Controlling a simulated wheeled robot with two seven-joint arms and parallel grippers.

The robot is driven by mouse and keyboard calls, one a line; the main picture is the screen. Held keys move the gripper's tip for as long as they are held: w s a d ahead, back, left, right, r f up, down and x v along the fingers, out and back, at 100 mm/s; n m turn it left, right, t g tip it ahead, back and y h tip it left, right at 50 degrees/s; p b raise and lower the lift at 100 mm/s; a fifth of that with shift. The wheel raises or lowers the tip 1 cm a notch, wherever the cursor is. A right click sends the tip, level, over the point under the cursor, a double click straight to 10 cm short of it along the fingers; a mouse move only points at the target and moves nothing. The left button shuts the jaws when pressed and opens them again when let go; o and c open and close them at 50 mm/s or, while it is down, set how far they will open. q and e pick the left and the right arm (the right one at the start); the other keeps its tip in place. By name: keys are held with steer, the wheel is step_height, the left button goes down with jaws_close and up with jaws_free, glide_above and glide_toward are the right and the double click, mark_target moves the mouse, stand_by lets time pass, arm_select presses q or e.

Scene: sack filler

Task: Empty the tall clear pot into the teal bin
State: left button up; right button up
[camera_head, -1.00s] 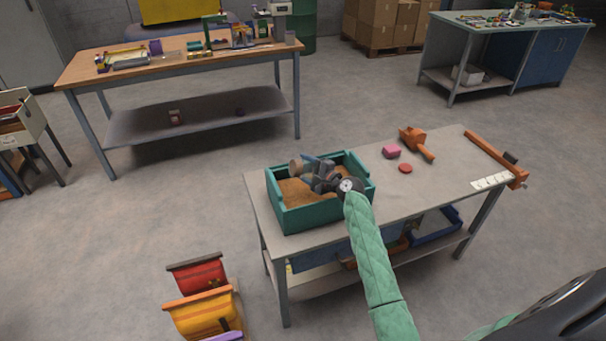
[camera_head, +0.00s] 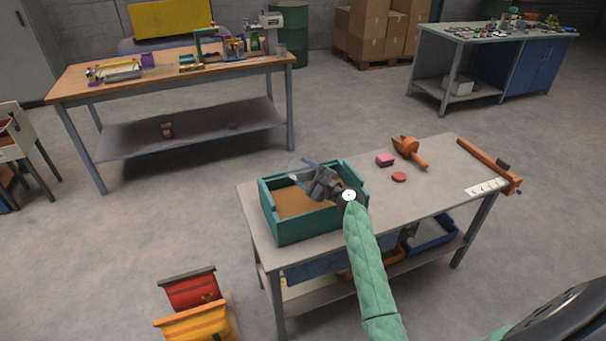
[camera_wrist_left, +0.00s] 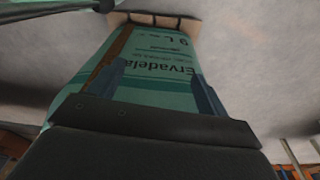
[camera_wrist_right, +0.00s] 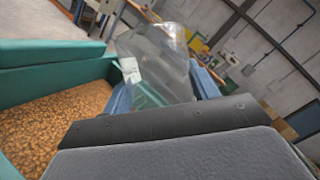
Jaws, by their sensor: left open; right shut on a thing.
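The teal bin (camera_head: 303,228) stands at the left end of the near table and holds brown granules, which also show in the right wrist view (camera_wrist_right: 58,122). My right gripper (camera_head: 308,178) is over the bin, shut on the tall clear pot (camera_wrist_right: 152,58). The pot lies tilted over between the fingers; its walls are see-through with a white label, and I see no brown fill in it. In the head view the pot (camera_head: 298,168) is faint. My left gripper (camera_wrist_left: 160,85) is open; a printed teal sack (camera_wrist_left: 160,55) lies beyond its fingers, contact unclear.
On the near table (camera_head: 420,205) are a pink block (camera_head: 385,159), a red disc (camera_head: 399,177), an orange tool (camera_head: 410,152) and an orange bar (camera_head: 490,165). Red (camera_head: 192,288) and yellow (camera_head: 195,322) sacks stand on the floor at front left. The table's middle is clear.

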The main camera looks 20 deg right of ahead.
mark_target(307, 167)
stand_by(0.3)
steer(key=shift+r, duration=0.1)
step_height(307, 167, up, 2)
steer(key=n+g+p, duration=0.1)
steer(key=n+p, duration=0.2)
steer(key=p, duration=0.1)
steer(key=r+n+g+h+p, duration=0.1)
steer(key=p, duration=0.2)
steer(key=shift+n, duration=0.4)
arm_select(q)
steer(key=s+a+f, duration=0.4)
steer(key=s+f, duration=0.4)
steer(key=s, duration=0.3)
steer(key=shift+a+f, duration=0.2)
steer(key=shift+a, duration=0.15)
arm_select(e)
steer(key=shift+f, duration=0.1)
